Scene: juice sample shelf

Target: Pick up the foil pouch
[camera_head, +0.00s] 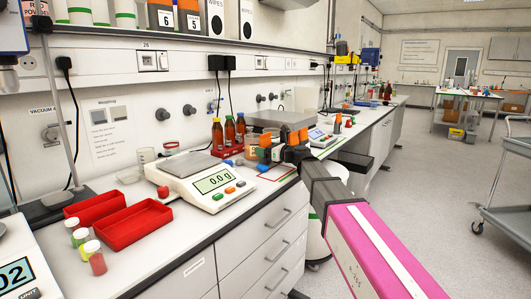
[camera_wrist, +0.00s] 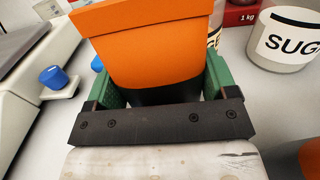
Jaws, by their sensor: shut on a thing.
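An orange pouch-like packet with a flat top band and a dark lower part (camera_wrist: 150,52) fills the middle of the wrist view; I take it for the foil pouch. My gripper (camera_wrist: 158,80) is shut on it, with one green finger against each side. The packet's lower end is hidden behind the dark gripper bar. In the head view my gripper (camera_head: 283,152) is over the bench, right of the white scale. Small orange patches show around it there, and I cannot tell which of them is the packet.
The white scale (camera_head: 206,182) reads 0.0 g. Red trays (camera_head: 133,222) and small capped vials (camera_head: 95,257) are at the left. Brown bottles (camera_head: 229,132) stand behind. A sugar jar (camera_wrist: 287,38) and a blue knob-like object (camera_wrist: 54,77) flank the packet.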

